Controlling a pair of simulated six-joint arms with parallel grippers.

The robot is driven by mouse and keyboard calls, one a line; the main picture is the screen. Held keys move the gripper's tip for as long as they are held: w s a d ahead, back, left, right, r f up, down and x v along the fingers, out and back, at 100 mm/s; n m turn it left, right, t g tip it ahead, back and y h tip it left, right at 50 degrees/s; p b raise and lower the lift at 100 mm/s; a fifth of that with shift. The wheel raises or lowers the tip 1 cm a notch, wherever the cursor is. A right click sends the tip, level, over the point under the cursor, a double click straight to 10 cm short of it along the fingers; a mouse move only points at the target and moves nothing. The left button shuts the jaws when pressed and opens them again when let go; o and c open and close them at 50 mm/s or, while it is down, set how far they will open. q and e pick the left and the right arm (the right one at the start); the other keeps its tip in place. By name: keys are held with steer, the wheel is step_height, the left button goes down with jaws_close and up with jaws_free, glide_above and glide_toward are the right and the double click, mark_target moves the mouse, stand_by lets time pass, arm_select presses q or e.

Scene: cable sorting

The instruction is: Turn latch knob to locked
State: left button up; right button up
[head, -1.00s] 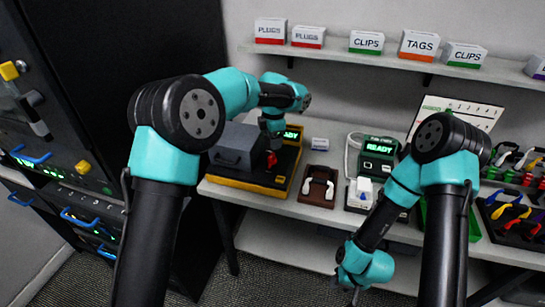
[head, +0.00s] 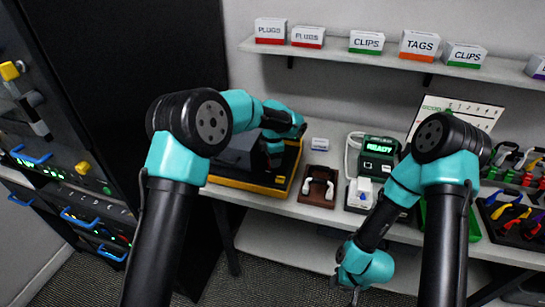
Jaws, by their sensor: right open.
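A dark device on a yellow-edged base (head: 277,188) stands at the left end of the bench. My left gripper (head: 274,163) points down over its right part. Its fingertips are small and dark, so I cannot tell whether they are open or whether they touch anything. No latch knob shows clearly on this device; my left arm and gripper cover much of it. My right gripper (head: 355,296) is open and empty, low in front of the bench, far from the device.
A brown holder (head: 318,188) with white parts and a green READY unit (head: 379,150) stand right of the device. A dark cabinet with a yellow knob (head: 83,168) and blue handles is at the left. A shelf (head: 400,62) with labelled boxes runs above.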

arm_select(q)
steer(key=c, duration=0.8)
steer(key=shift+m, duration=0.4)
steer(key=m, duration=0.3)
steer(key=shift+s+m, duration=0.1)
steer(key=shift+m, duration=1.6)
steer(key=o, duration=0.9)
